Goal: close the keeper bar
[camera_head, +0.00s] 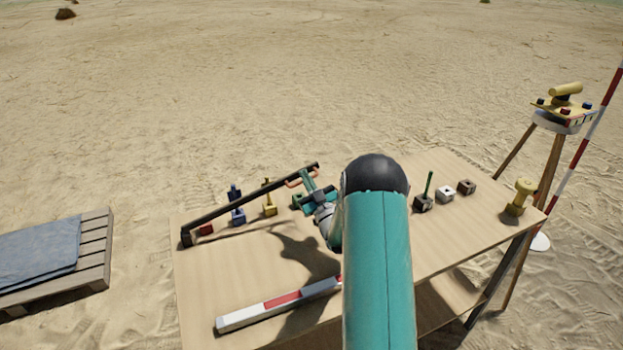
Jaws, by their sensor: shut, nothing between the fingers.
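The keeper bar (240,206) is a long dark bar at the back left of the table. Its left end meets a dark post (186,237), and its far end reaches up and right towards my gripper. An orange-brown handle-like piece (296,180) shows near that far end. My gripper (307,183) is shut and empty, close beside the bar's far end. I cannot tell whether it touches the bar. My own arm hides the middle of the table.
Several small blocks, including a blue one (237,216) and a yellow one (269,209), stand along the bar. More blocks (446,194) stand to the right. A red-and-white beam (245,316) lies in front. A tripod (550,165) stands beyond the table (210,285).

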